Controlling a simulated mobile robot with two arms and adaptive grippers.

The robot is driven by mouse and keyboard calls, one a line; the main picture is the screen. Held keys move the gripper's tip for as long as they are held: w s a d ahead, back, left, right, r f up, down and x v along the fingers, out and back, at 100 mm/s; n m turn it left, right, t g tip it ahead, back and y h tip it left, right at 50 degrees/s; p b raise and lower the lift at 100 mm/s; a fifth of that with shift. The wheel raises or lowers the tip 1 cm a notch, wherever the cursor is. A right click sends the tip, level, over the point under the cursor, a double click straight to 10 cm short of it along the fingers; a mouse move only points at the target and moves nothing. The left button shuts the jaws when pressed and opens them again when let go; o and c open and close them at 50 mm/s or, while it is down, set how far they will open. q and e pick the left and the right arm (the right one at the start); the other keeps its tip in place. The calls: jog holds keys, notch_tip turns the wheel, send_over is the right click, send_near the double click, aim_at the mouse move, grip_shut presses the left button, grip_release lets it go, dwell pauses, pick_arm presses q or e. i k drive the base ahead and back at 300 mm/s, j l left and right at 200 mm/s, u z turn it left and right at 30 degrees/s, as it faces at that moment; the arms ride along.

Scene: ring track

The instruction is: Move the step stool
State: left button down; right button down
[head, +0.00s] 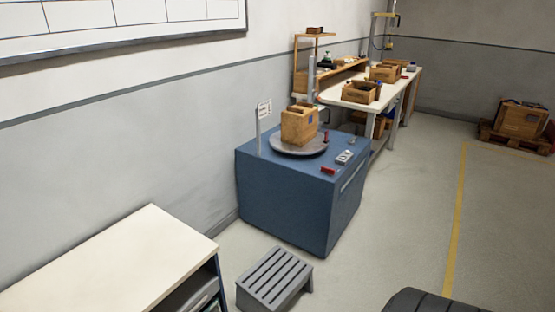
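The step stool (274,278) is grey with a slatted top. It stands on the floor at the bottom middle of the head view, in front of the blue cabinet (285,200) and to the right of the white-topped shelf unit (120,258). It looks upright, and nothing lies on it. Neither my left nor my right gripper shows in this view.
A turntable (290,146) with a wooden box (298,125) sits on the blue cabinet. A workbench (345,98) with crates stands behind it. A loaded pallet (517,138) is at the far right. A yellow line (457,220) crosses the open floor. A dark rounded object (430,301) shows at bottom right.

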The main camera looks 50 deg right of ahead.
aim_at(272, 283)
jog(key=z, duration=1.6)
jog(key=i+l+u, duration=0.2)
jog(key=i+l, duration=0.25)
jog(key=l, duration=0.15)
